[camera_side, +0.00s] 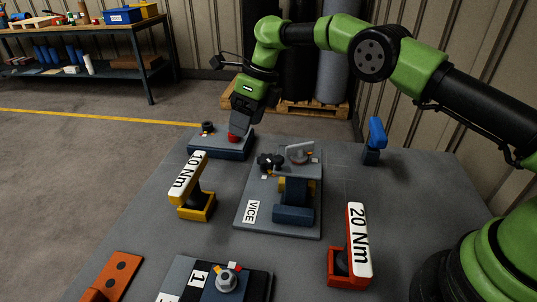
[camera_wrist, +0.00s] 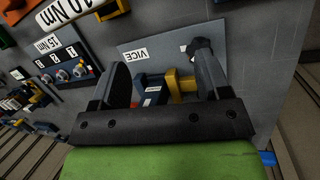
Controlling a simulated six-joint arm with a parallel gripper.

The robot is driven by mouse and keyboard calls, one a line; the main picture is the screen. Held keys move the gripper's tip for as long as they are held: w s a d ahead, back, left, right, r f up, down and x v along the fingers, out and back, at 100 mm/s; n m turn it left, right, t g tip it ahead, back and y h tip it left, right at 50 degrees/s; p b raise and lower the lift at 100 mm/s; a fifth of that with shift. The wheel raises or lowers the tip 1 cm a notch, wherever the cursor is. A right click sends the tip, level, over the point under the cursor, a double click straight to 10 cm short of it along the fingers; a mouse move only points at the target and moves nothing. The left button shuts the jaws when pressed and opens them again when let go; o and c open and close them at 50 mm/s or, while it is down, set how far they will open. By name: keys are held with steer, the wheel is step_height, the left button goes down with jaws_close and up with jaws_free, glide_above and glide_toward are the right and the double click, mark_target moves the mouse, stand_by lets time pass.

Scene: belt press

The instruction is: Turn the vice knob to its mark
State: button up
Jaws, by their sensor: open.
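The vice stands on a grey plate labelled VICE (camera_side: 252,212) in the middle of the table in the side view. It has a blue body (camera_side: 293,215) and a yellow part. A dark lobed knob (camera_side: 270,161) sits toward the plate's back left, with a small pale mark beside it. In the wrist view the knob (camera_wrist: 201,46) shows just past the right finger's tip, partly hidden by it. My gripper (camera_side: 238,130) is open and empty, left of and behind the knob in the side view, apart from it. The wrist view shows both fingers spread (camera_wrist: 163,68). The knob's pointing direction is unclear.
A red button (camera_side: 233,138) on a grey-blue box is close by my gripper in the side view. A yellow-based 10 Nm tool (camera_side: 189,183) and a red-based 20 Nm tool (camera_side: 358,240) flank the vice plate. A blue-topped post (camera_side: 376,135) stands at back right.

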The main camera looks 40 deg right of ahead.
mark_target(269, 158)
steer(key=d+f+h, duration=0.1)
steer(key=f, duration=0.2)
steer(key=d+f+h, duration=0.1)
steer(key=d+f, duration=0.1)
steer(key=f, duration=0.2)
steer(key=s+d+f+h, duration=0.1)
steer(key=f, duration=0.2)
steer(key=shift+d+f+n+g+h, duration=0.3)
steer(key=shift+n+g+h, duration=0.1)
steer(key=c, duration=0.9)
